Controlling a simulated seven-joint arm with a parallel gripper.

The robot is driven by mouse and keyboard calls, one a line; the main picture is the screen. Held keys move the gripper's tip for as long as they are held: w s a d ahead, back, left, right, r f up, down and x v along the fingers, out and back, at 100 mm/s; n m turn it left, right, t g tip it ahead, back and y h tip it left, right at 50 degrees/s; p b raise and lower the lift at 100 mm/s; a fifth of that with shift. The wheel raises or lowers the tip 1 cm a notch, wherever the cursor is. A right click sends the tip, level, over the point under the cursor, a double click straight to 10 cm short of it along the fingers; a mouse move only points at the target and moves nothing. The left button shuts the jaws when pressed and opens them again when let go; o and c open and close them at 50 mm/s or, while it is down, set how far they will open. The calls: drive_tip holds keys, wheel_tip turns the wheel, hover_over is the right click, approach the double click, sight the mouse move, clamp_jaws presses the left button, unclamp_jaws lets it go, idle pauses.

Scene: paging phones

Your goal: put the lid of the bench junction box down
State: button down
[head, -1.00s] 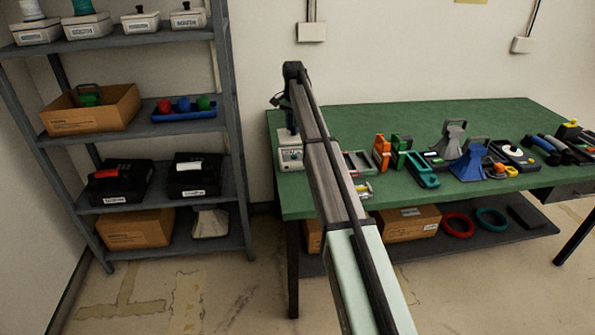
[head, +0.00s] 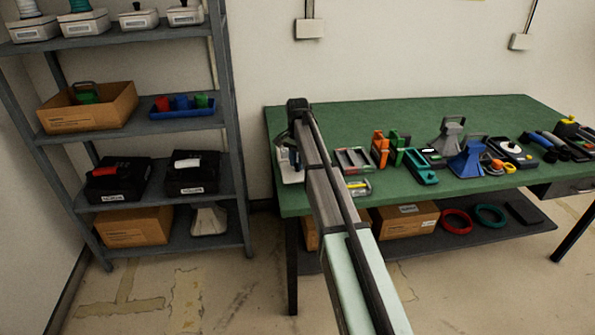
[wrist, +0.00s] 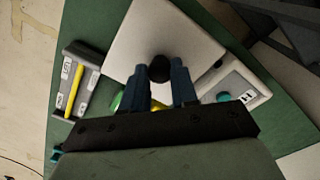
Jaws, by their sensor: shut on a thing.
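The lid (wrist: 150,38) is a flat white square plate with a round black knob (wrist: 159,68). My gripper (wrist: 160,76) is shut on this knob, its two blue fingers on either side. The pale junction box (wrist: 248,88) shows beyond the lid's right edge, with a label and a teal button. Green and yellow parts show below the lid between and beside my fingers. The lid covers part of the box; I cannot tell whether they touch. In the head view the box (head: 291,177) stands at the bench's left end, partly hidden by my arm.
A grey case with a yellow bar (wrist: 76,84) lies left of the lid in the wrist view. The green bench (head: 420,115) holds several tools and phones to the right; its back strip is clear. A grey shelf (head: 150,130) with boxes stands at left.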

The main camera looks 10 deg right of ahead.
sight(297, 164)
drive_tip(key=shift+f, duration=2)
drive_tip(key=shift+f, duration=0.1)
drive_tip(key=c, duration=0.9)
unclamp_jaws()
drive_tip(key=shift+o, duration=0.2)
wheel_tip(297, 164, up, 12)
drive_tip(key=shift+r, duration=0.15)
